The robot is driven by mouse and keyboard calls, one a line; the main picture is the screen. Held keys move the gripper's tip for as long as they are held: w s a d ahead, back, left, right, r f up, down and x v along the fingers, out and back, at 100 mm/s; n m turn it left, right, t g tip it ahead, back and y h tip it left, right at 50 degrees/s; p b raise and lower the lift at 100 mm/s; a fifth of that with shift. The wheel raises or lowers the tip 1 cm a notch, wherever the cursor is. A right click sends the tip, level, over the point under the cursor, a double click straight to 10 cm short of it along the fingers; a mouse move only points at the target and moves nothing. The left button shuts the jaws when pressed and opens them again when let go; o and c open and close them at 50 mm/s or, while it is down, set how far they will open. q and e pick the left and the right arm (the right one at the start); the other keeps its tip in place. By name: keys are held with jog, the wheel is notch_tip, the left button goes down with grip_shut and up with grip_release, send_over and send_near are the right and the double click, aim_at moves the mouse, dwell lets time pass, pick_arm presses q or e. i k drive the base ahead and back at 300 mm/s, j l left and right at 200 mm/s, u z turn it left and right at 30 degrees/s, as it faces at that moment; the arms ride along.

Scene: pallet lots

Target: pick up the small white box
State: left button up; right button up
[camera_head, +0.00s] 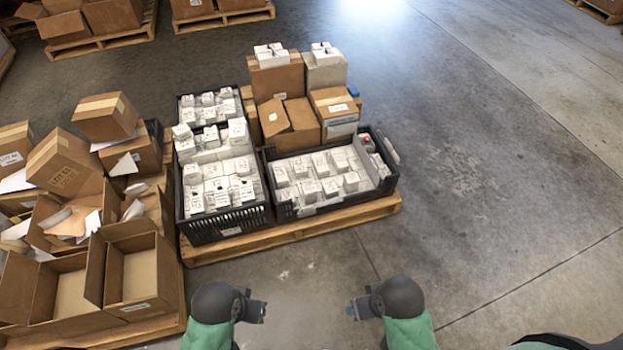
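Many small white boxes are in view, and I cannot tell which one is meant. Several white boxes (318,172) stand in the front right black crate (318,207). More white boxes (217,187) fill the left black crate (226,223), with some stacked higher at its back. A few white boxes (270,53) sit on top of a tall brown carton. My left gripper (260,310) and my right gripper (353,309) are over the bare floor in front of the pallet, apart from every box. Both look empty; their fingers are too small to judge.
The crates and brown cartons (295,122) stand on a wooden pallet (290,233). At left, open and closed cartons (66,166) crowd another pallet (140,330). More loaded pallets stand at the back. The concrete floor (490,190) to the right is clear.

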aim_at(301, 170)
jog(key=u, duration=0.9)
jog(key=i+j+u, duration=0.15)
jog(key=j+u, duration=0.2)
jog(key=i+j+u, duration=0.2)
jog(key=j+u, duration=0.2)
jog(key=i+j+u, duration=0.35)
jog(key=i+j, duration=0.15)
jog(key=j, duration=0.15)
jog(key=z, duration=0.6)
jog(key=l+z, duration=0.15)
jog(key=z, duration=0.3)
jog(key=i+l+z, duration=0.15)
jog(key=z, duration=0.3)
jog(key=i+l+z, duration=0.1)
jog(key=z, duration=0.4)
jog(key=i+l+z, duration=0.1)
jog(key=z, duration=0.35)
jog(key=i+l, duration=0.25)
jog(key=l, duration=0.15)
jog(key=i+l, duration=0.1)
jog(key=l, duration=0.2)
jog(key=i+l, duration=0.15)
jog(key=l+z, duration=0.05)
jog(key=l, duration=0.05)
